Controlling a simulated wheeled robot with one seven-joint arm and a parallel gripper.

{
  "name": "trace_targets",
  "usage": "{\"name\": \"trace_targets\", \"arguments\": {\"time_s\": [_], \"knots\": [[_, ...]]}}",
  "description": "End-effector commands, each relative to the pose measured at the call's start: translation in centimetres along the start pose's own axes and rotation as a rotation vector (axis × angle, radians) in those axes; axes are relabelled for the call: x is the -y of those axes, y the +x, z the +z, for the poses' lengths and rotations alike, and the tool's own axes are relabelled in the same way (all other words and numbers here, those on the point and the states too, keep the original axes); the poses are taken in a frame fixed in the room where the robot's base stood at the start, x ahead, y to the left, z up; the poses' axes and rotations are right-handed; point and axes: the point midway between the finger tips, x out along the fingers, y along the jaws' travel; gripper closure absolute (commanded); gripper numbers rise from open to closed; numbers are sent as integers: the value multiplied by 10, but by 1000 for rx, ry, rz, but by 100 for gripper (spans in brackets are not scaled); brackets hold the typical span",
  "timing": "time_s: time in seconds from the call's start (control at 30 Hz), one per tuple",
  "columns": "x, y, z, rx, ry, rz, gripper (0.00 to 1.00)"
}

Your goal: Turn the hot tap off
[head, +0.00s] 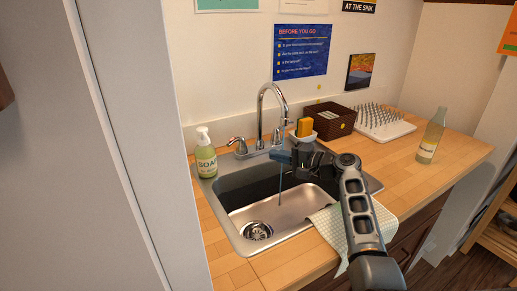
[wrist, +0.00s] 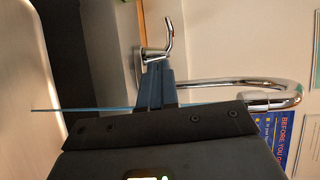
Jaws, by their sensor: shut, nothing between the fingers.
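The chrome tap (head: 262,115) stands behind the sink, and a thin stream of water (head: 280,187) falls from its spout. Its left lever (head: 237,144) stands at the left of the spout; no hot marking can be made out. My gripper (head: 276,156) is shut and empty, over the sink's back edge beside the spout, to the right of the left lever. In the wrist view the closed fingers (wrist: 156,86) point towards the lever (wrist: 165,42) and overlap its base; contact cannot be told. The spout (wrist: 245,86) and water stream (wrist: 90,109) show there too. My gripper partly hides the tap's right side.
A soap bottle (head: 206,155) stands left of the sink (head: 216,196). A yellow sponge in a holder (head: 304,128), a dark basket (head: 331,120), a drying rack (head: 384,124) and a glass bottle (head: 432,137) stand to the right. A cloth (head: 328,223) hangs over the front edge.

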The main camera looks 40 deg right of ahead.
Motion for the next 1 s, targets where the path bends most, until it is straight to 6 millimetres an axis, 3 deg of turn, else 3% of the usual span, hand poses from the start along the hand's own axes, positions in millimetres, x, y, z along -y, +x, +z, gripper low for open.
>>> {"name": "trace_targets", "arguments": {"time_s": [0.47,0.6,0.8,1.0], "knots": [[-3,91,1,5,-6,0,100],[6,111,1,5,-7,0,100],[11,128,2,5,-6,2,100],[13,131,1,3,-6,2,100]]}}
